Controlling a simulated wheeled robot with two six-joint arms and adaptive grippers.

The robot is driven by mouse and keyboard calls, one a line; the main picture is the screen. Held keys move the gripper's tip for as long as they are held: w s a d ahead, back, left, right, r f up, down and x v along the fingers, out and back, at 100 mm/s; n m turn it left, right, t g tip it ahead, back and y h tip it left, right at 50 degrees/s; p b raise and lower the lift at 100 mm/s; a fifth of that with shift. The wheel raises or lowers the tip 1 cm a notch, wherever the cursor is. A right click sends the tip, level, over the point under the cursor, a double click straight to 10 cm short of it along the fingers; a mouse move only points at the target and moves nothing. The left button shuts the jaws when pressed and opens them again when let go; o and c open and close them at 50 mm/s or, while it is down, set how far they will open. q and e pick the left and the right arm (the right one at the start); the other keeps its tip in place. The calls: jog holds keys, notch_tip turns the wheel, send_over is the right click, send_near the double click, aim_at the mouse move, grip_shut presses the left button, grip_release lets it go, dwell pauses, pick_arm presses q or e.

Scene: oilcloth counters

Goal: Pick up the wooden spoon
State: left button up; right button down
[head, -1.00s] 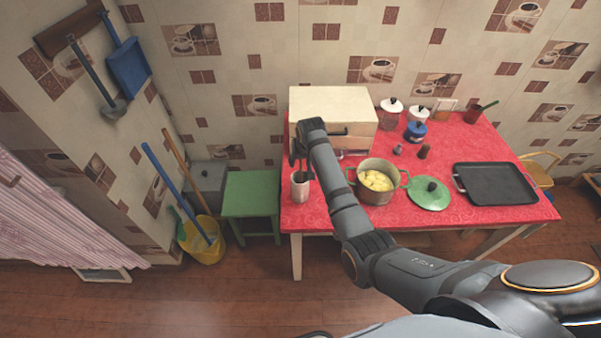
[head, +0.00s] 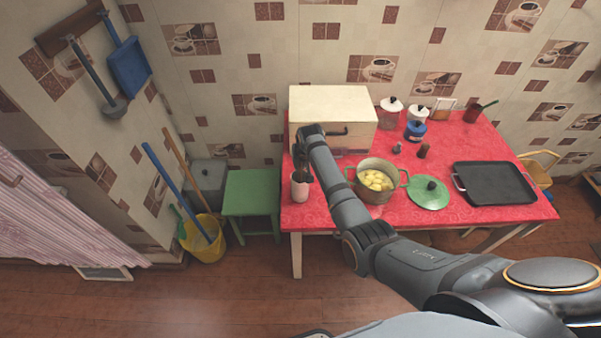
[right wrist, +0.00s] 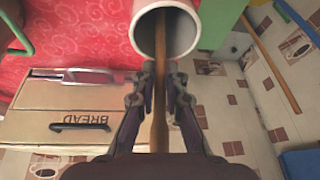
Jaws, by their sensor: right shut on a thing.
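The wooden spoon (right wrist: 160,128) shows in the right wrist view as a brown wooden shaft running out of a pale cylindrical holder (right wrist: 166,14). My right gripper (right wrist: 160,78) is shut on the shaft, just outside the holder's mouth. The far part of the spoon is inside the holder. In the head view, the holder (head: 300,190) stands upright at the left front of the red table, with my right gripper (head: 302,172) over it. The spoon is hard to make out there behind the gripper. My left gripper is not in view.
A wooden bread box (head: 332,105) stands close behind the gripper. A pot of potatoes (head: 376,196), its green lid (head: 429,193) and a black tray (head: 495,183) are to the right on the red table (head: 455,140). A green stool (head: 251,193) stands to the left.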

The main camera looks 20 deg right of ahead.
notch_tip(320, 180, up, 18)
jog(key=b, duration=0.3)
dwell(0.3)
